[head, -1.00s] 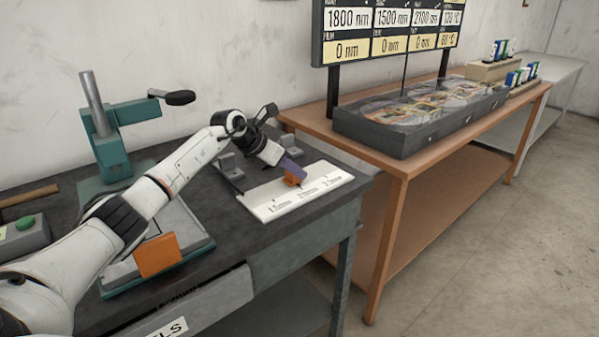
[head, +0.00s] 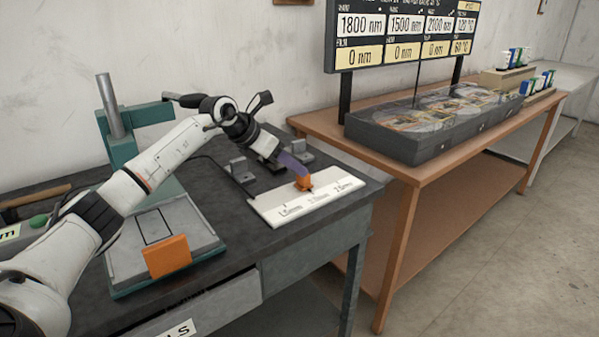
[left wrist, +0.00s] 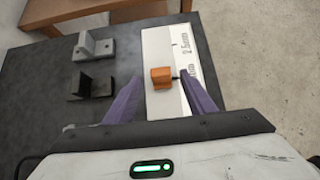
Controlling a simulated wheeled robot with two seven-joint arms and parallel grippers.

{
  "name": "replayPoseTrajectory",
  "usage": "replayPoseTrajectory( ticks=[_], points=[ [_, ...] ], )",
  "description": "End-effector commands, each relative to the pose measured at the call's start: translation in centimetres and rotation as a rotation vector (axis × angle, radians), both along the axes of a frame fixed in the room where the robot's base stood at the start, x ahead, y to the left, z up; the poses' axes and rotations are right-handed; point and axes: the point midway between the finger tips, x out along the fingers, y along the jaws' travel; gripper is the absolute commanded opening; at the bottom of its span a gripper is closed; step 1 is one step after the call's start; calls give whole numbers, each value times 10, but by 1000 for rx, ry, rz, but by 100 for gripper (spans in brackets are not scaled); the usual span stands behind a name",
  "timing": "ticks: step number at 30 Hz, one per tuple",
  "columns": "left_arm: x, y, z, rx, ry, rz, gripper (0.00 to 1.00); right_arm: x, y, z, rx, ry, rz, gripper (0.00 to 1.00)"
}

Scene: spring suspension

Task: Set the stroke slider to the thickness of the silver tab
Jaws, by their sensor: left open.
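The stroke slider's orange knob (head: 303,184) stands on a white scale plate (head: 335,193) at the right end of the dark bench. In the left wrist view the orange knob (left wrist: 161,77) lies ahead of and between the purple fingers, with the white plate (left wrist: 157,40) under it. My left gripper (head: 298,168) is open, close to the knob; I cannot tell whether a finger touches it. In the left wrist view the open gripper (left wrist: 160,95) has nothing clamped. The scale marks are partly legible, one near 2.5mm. I cannot identify the silver tab. My right gripper is not in view.
Grey metal brackets (head: 240,170) stand left of the plate. A teal press (head: 130,140) and a tray with an orange block (head: 167,256) are further left. A brown table (head: 405,165) with a covered case (head: 430,125) stands to the right.

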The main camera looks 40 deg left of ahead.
Motion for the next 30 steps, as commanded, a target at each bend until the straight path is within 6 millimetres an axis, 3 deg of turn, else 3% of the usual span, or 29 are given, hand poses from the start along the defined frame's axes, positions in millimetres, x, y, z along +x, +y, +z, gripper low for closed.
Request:
replayPoseTrajectory(
  ticks=[3, 9, 30],
  points=[
    [-15, 4, 14, 3, -1, 1, 50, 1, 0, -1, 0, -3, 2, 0],
    [-26, 6, 26, 0, 0, 0, 50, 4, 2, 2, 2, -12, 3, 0],
    [-27, 6, 27, -1, 0, 0, 50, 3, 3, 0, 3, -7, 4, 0]
  ],
)
